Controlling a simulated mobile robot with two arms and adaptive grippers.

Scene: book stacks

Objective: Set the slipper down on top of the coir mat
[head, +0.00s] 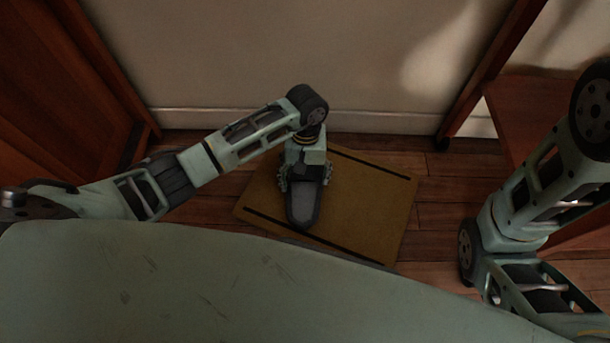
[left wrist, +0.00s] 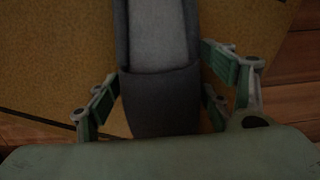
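The slipper (head: 303,207) is dark grey with a lighter grey insole. It lies over the brown coir mat (head: 375,205), within the mat's outline; I cannot tell whether its sole touches. My left gripper (head: 304,181) is above it, pointing down, with fingers on both sides. In the left wrist view the slipper (left wrist: 160,95) runs between the spread green-padded fingers (left wrist: 159,75), with narrow gaps beside it. The mat (left wrist: 60,60) shows behind it. My right gripper is not in view; only my right arm shows at the right.
The mat has a dark stripe near its far and near edges and lies on a wooden floor (head: 435,190). A pale wall (head: 260,60) stands close behind. Wooden furniture (head: 520,115) stands at the right, and more wood (head: 60,80) at the left.

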